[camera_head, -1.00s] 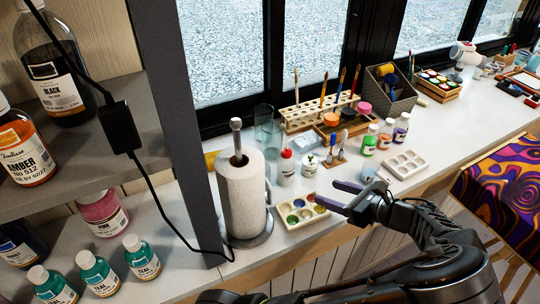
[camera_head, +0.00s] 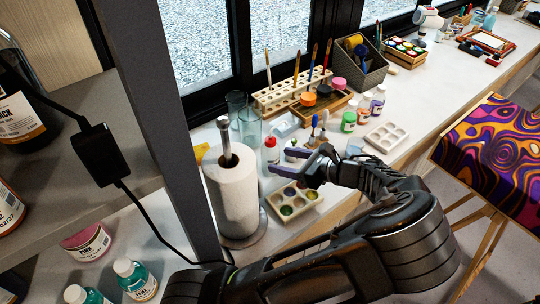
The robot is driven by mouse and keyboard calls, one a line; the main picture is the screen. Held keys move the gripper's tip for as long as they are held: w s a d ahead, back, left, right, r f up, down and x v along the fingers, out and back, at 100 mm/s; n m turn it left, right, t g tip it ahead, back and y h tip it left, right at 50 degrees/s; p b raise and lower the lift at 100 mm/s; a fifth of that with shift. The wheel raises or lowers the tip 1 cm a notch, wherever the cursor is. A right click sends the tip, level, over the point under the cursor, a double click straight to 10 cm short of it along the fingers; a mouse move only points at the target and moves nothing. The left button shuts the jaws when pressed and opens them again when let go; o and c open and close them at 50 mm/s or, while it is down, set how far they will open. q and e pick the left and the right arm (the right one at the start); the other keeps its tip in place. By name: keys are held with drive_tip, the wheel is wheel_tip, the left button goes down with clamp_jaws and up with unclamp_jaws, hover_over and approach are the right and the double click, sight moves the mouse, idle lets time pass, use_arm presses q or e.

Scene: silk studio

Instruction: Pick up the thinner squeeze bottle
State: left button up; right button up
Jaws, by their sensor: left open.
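A slim white squeeze bottle with a red cap (camera_head: 270,155) stands upright on the counter, right of the paper towel roll. A second white bottle (camera_head: 291,144) stands just to its right, largely hidden behind my gripper. My left gripper (camera_head: 279,161) is open, its two purple-grey fingers pointing left toward the red-capped bottle. The fingertips are close to that bottle's lower right side; I cannot tell whether they touch it. Nothing shows held between them. My right gripper is not in view.
A paper towel roll (camera_head: 232,195) on a stand is close on the left. A paint palette (camera_head: 303,205) lies below the gripper. Glass jars (camera_head: 250,128) and a wooden brush rack (camera_head: 284,96) stand behind. Small paint bottles (camera_head: 348,121) and a white palette (camera_head: 386,137) are to the right.

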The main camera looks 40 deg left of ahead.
sight(271, 133)
use_arm(q)
drive_tip(key=shift+a+f, duration=0.1)
drive_tip(key=shift+a, duration=0.1)
drive_tip(key=shift+p+x, duration=0.65)
drive_tip(key=shift+x, duration=2)
drive_tip(key=shift+s+d+f, duration=0.1)
drive_tip(key=c, duration=0.6)
drive_tip(key=shift+o, duration=0.2)
wheel_tip(271, 133, up, 10)
drive_tip(key=shift+r+b, duration=0.1)
drive_tip(key=shift+b, duration=0.25)
